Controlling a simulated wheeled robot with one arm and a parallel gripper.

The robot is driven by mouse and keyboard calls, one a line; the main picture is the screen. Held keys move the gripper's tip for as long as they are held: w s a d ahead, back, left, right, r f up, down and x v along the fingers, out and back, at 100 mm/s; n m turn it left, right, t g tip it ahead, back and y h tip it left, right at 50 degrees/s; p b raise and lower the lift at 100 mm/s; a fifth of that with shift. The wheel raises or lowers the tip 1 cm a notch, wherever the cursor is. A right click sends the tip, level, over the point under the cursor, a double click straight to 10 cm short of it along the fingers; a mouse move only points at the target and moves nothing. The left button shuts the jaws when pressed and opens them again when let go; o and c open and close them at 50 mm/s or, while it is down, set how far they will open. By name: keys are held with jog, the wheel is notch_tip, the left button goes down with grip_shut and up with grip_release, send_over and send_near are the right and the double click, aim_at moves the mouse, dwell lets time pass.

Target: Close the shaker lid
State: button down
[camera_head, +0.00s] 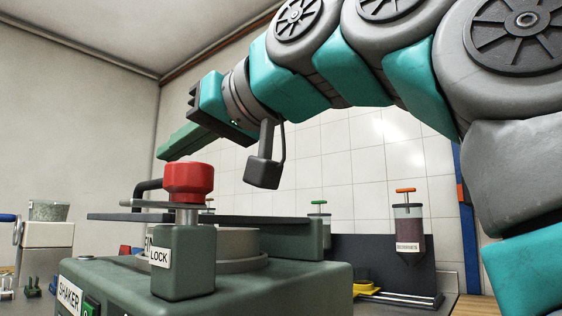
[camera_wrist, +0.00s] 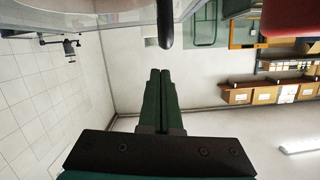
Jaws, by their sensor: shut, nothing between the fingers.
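The green shaker (camera_head: 310,275) stands at the front, with a grey round rim on top. Its dark lid plate (camera_head: 270,219) shows almost edge-on and roughly level above the rim; I cannot tell whether it touches. A black bent handle (camera_head: 148,187) rises at its left. A red knob (camera_head: 188,180) sits on a metal stem over the post labelled LOCK. My gripper (camera_head: 164,154) is shut and empty, above and left of the knob, pointing down-left. Its fingers show together in the wrist view (camera_wrist: 159,73), below a black rounded bar (camera_wrist: 165,22) and a clear panel.
A dark rack (camera_head: 350,255) with dispensers stands behind the shaker at right, before a tiled wall. A pale stand with a jar (camera_head: 48,211) is at far left. The wrist view shows shelves with boxes (camera_wrist: 270,95).

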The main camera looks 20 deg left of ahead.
jog(key=r+v, duration=0.1)
jog(key=v, duration=0.9)
jog(key=shift+w+r+p, duration=0.2)
jog(key=shift+r+p, duration=0.1)
jog(key=shift+p, duration=0.1)
jog(key=shift+d, duration=0.1)
